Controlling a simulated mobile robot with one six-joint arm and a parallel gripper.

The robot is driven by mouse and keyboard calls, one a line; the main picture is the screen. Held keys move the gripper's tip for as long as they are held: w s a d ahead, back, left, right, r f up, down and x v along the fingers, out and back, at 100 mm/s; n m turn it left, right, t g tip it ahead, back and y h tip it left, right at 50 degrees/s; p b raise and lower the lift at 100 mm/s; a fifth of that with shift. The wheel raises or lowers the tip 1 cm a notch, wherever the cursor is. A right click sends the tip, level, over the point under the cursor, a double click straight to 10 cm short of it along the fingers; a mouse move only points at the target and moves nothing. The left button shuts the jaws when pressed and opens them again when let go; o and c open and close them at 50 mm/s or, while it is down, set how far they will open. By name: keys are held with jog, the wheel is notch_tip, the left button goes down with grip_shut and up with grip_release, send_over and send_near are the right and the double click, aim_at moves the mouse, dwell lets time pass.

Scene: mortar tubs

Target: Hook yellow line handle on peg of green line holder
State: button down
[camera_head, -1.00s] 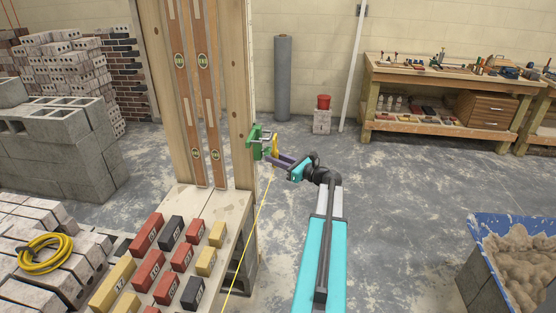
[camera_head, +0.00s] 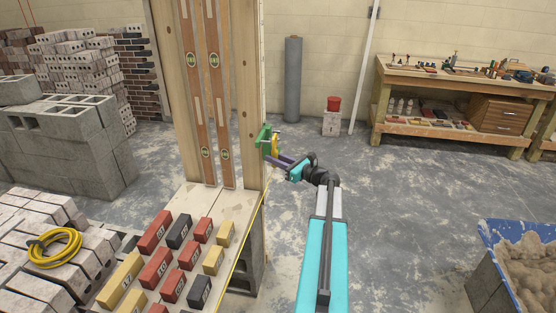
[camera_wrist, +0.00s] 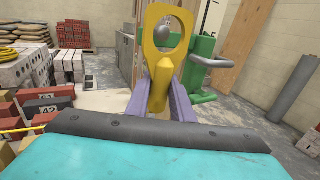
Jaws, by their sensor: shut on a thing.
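The yellow line handle (camera_wrist: 157,72) stands upright between the purple fingers of my gripper (camera_wrist: 160,90), its ring (camera_wrist: 146,38) at the top. My gripper (camera_head: 282,160) is shut on its stem. The green line holder (camera_wrist: 200,52) is right behind the handle, fixed to the wooden post. A rounded grey end (camera_wrist: 168,30) shows through the ring; I cannot tell whether it passes through. A grey-tipped arm (camera_wrist: 218,63) of the holder sticks out to the right. In the head view, the handle (camera_head: 275,144) covers part of the holder (camera_head: 264,137).
A plank with red, black and yellow blocks (camera_head: 157,268) lies below the holder, left of my arm. The wooden post (camera_head: 248,90) with levels stands beside the holder. A blue mortar tub (camera_head: 490,238) is at right. The floor between is free.

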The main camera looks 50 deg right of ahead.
jog(key=shift+w+a+f+b, duration=0.2)
jog(key=shift+w+a, duration=0.1)
jog(key=shift+w, duration=0.2)
jog(key=shift+w+a+f+b, duration=0.1)
jog(key=shift+w+a+f, duration=0.2)
jog(key=shift+w, duration=0.25)
jog(key=shift+w+a+f+b, duration=0.15)
jog(key=shift+w+a, duration=0.15)
jog(key=shift+w, duration=0.2)
jog(key=c, duration=0.9)
grip_release()
jog(key=shift+o, duration=0.5)
jog(key=o, duration=0.5)
jog(key=shift+s, duration=0.15)
jog(key=s+d+b, duration=0.1)
jog(key=s+b, duration=0.1)
jog(key=s, duration=1.1)
jog(key=shift+s, duration=0.25)
